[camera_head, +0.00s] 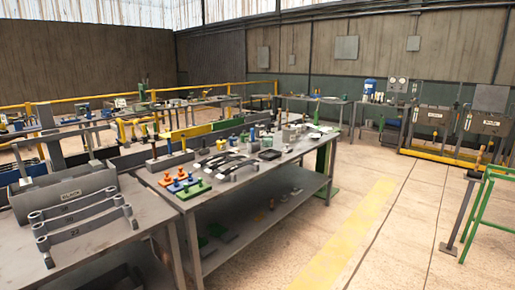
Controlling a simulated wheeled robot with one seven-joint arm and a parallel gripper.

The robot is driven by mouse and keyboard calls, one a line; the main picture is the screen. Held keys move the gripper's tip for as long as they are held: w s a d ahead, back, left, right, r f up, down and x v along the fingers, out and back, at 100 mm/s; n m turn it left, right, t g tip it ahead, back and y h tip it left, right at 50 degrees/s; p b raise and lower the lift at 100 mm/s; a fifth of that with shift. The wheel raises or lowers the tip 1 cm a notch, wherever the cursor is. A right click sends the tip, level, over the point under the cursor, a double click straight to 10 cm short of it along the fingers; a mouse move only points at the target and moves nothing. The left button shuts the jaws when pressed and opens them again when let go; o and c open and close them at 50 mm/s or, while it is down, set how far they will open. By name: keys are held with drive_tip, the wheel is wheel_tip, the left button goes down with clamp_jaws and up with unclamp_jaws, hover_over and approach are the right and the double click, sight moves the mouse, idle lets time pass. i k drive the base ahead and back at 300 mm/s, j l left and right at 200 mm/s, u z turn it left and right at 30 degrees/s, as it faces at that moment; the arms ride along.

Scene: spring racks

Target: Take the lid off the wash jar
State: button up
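I cannot pick out the wash jar or its lid with certainty. Several small containers and parts stand at the far end of the middle workbench (262,184), too small to tell apart. Among them is a green-and-white item (293,118). My gripper and arm are not in view.
Orange, blue and green fittings (184,185) stand on the middle bench. A green rail frame (478,215) stands at right. The floor between, with a yellow strip (345,240), is clear.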

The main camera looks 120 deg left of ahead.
sight(267, 141)
drive_tip(key=u, duration=4.4)
